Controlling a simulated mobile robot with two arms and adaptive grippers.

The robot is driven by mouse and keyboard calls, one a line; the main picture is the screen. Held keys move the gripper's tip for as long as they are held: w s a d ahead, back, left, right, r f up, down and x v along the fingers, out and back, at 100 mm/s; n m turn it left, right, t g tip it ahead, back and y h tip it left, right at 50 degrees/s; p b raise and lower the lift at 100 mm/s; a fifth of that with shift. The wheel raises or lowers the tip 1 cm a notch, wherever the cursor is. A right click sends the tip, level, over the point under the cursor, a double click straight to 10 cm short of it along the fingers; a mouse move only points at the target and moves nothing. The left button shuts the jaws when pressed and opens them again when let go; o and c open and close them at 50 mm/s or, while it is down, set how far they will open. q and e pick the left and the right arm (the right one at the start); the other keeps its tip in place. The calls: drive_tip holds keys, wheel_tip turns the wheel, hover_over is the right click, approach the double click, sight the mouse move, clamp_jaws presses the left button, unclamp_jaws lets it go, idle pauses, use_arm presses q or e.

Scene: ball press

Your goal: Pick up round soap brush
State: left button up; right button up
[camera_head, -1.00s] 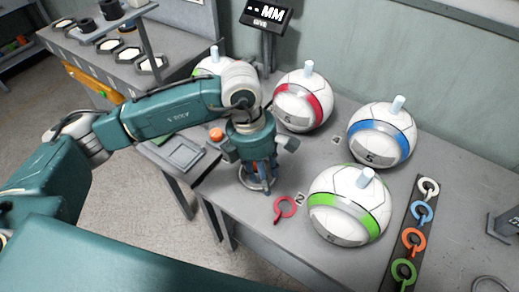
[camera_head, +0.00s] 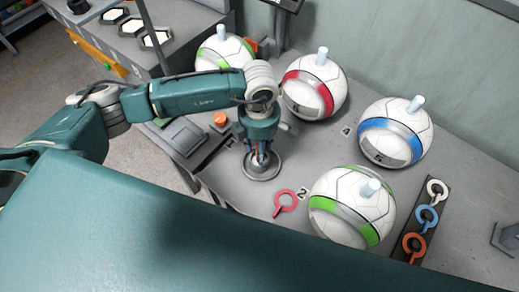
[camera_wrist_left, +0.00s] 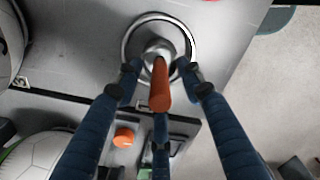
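The round soap brush, with an orange-brown handle (camera_wrist_left: 160,88), stands in the left wrist view with its handle pointing toward the camera. Its grey head sits inside a round metal dish (camera_wrist_left: 186,28), which also shows in the head view (camera_head: 263,171). My left gripper (camera_wrist_left: 159,78) is around the handle from above, its blue fingers spread on several sides with gaps to the handle. In the head view my left gripper (camera_head: 261,152) hangs right over the dish and mostly hides the brush. My right gripper is in neither view.
White balls with green (camera_head: 352,206), red (camera_head: 316,88) and blue (camera_head: 396,132) bands stand right of the gripper. A red ring tool (camera_head: 286,200) lies near the front edge. An orange button (camera_head: 220,119) is at the left. A strip of coloured ring tools (camera_head: 427,217) lies right.

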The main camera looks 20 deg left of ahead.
use_arm(q)
drive_tip(key=shift+s+f, duration=0.1)
drive_tip(key=shift+f, duration=1.1)
drive_tip(key=c, duration=0.4)
clamp_jaws()
drive_tip(key=shift+r, duration=0.2)
wheel_tip(320, 180, up, 20)
drive_tip(key=b, duration=0.3)
drive_tip(key=shift+f+b, duration=0.15)
drive_tip(key=shift+b, duration=0.2)
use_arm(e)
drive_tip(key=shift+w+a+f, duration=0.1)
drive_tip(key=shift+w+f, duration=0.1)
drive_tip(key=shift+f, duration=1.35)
